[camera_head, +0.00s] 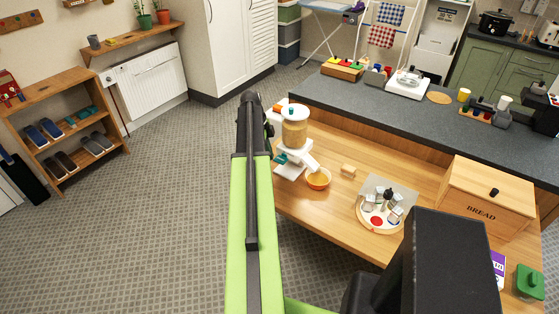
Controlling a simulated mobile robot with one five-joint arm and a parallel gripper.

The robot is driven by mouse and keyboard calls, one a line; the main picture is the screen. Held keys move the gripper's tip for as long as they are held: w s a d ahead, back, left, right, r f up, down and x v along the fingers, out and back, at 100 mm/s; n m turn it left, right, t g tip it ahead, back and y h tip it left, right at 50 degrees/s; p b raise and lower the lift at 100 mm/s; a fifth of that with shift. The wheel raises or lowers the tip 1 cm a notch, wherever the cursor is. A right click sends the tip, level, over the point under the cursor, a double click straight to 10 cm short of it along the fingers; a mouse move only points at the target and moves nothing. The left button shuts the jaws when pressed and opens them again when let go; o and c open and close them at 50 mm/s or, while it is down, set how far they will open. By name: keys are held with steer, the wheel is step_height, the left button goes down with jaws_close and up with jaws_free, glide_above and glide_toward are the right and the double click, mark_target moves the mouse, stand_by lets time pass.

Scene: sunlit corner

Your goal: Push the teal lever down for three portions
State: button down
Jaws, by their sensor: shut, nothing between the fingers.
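The dispenser is a white stand with a clear jar (295,133) of tan contents, with a teal knob on its lid. It stands near the left end of the wooden worktop. A small teal part, seemingly the teal lever (282,158), shows low on its left side, partly hidden by my arm. An orange bowl (318,179) with yellowish contents sits under the white spout. My gripper (251,100) is the dark end of my green arm, shut and empty, left of the jar in the picture. I cannot tell its depth or whether it touches the dispenser.
A small wooden block (348,170) lies right of the bowl. Beyond it are a round tray (371,226) with several small jars and a wooden bread box (485,200). A dark raised counter (420,108) runs behind. The floor (160,220) at left is clear.

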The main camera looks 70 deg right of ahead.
steer(key=d+p+v, duration=0.1)
steer(key=p+v, duration=1.5)
steer(key=v, duration=0.1)
steer(key=shift+a, duration=0.45)
